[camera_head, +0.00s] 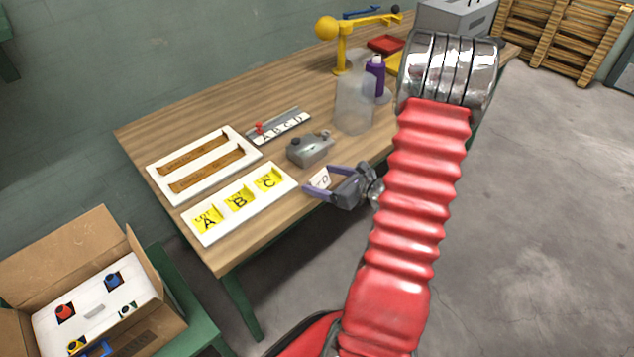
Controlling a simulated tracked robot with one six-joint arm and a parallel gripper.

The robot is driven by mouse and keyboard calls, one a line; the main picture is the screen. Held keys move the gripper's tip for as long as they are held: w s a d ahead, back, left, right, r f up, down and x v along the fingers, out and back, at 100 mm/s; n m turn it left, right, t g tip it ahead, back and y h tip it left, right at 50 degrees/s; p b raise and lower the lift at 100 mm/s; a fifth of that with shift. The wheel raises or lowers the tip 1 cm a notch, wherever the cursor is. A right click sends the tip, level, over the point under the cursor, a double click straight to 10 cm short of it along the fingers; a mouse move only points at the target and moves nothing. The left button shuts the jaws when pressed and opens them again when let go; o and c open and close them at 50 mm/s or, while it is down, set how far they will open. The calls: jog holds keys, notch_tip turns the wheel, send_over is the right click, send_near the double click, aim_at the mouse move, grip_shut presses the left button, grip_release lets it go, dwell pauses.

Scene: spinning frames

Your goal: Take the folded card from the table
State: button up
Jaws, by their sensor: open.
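A small white folded card (320,179) with dark lettering stands near the front edge of the wooden table (160,127). My gripper (312,185) is open at the card, with its two purple fingers pointing left. One finger passes behind the card and the other in front of it, so the card appears between them. I cannot tell whether either finger touches the card. Part of the card's right side is close to the gripper body.
A white board with yellow A, B, C cards (226,221) lies left of my gripper. A grey metal device (310,149) stands just behind it. A translucent container (353,106) and a purple bottle (376,76) stand farther back. An open cardboard box (137,262) is at lower left.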

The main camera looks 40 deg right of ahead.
jog(key=shift+x, duration=0.85)
jog(key=shift+r, duration=0.1)
jog(key=shift+c, duration=0.4)
jog(key=c, duration=1.1)
